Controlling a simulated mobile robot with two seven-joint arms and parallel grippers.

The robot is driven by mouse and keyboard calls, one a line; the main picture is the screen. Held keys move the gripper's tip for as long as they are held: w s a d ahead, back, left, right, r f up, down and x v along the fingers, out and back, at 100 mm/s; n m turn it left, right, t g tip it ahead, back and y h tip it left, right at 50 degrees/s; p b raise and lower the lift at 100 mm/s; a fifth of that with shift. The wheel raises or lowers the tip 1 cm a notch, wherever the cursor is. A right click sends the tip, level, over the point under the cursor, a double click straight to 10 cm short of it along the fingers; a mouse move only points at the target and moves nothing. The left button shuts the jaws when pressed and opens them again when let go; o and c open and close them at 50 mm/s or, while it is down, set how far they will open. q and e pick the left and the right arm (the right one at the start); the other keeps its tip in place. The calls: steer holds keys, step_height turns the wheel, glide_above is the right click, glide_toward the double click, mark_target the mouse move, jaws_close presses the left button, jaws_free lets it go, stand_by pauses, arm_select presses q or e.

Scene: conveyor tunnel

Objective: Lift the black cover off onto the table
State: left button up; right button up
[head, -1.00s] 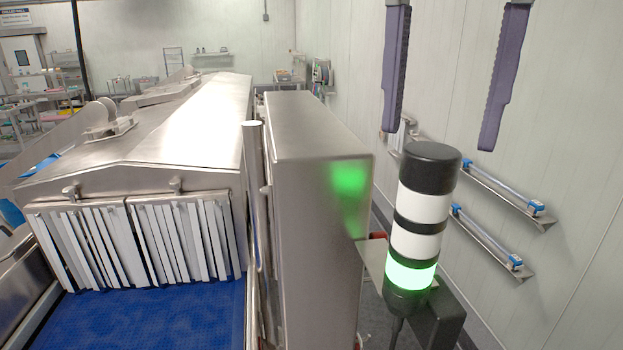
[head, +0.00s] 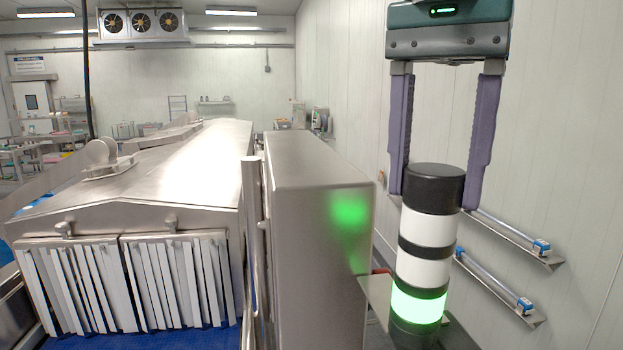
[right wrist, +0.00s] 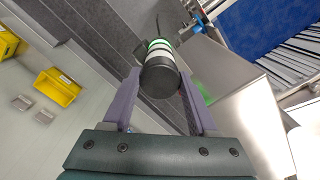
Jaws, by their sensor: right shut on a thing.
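The black cover (head: 433,184) is the round cap on top of the upright signal light. It sits against the upper white section (head: 427,225), with a black ring, another white section and a lit green section below. My right gripper (head: 436,196) comes from above, one purple finger on each side of the cover, and is shut on it. In the right wrist view the cover (right wrist: 160,82) is between the two fingers. My left gripper is not in view.
A tall steel cabinet (head: 318,220) stands just left of the light. A steel tunnel (head: 140,190) with white strip curtains is farther left, over a blue belt. Wall shelves (head: 510,238) are at the right. Yellow bins (right wrist: 58,87) show in the right wrist view.

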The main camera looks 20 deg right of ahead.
mark_target(435, 169)
jaws_close()
steer(key=shift+r+p, duration=1.7)
steer(key=shift+r, duration=0.8)
